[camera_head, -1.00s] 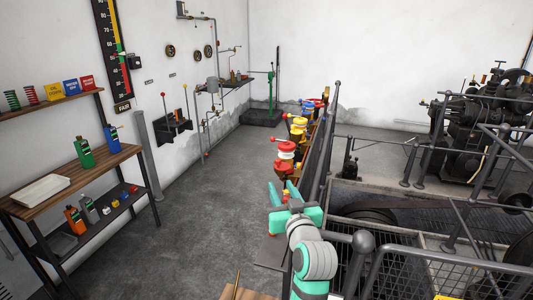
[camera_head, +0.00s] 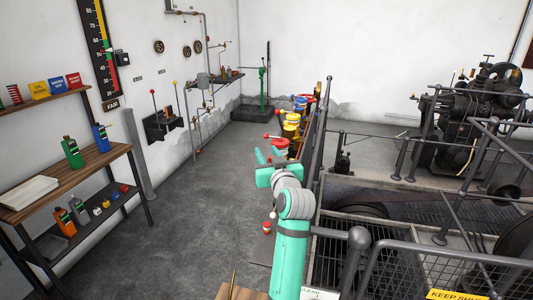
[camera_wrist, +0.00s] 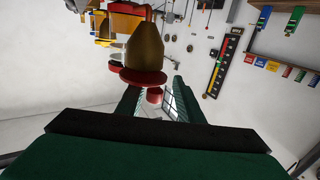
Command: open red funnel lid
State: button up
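The red funnel (camera_head: 281,143) stands on the row along the railing, its red top showing just beyond my gripper in the head view. In the wrist view, which looks roughly upside down, it appears as a brass-coloured cone (camera_wrist: 143,45) with a red rim (camera_wrist: 143,77). A smaller red round part (camera_wrist: 154,95) shows between the fingers; I cannot tell whether it is the lid. My gripper (camera_head: 268,160) is open, its dark green fingers (camera_wrist: 157,98) apart on either side of that part. No contact is visible. The funnel's lower part is hidden in the head view.
Yellow (camera_head: 291,121) and blue (camera_head: 300,102) funnels stand farther along the row. A dark railing (camera_head: 321,140) runs close on the right. A small red-and-white item (camera_head: 267,227) is low beside my arm. Open floor (camera_head: 200,200) and a wooden workbench (camera_head: 90,172) lie left.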

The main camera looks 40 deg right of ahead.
jog(key=shift+w+d, duration=0.1)
jog(key=shift+d, duration=0.45)
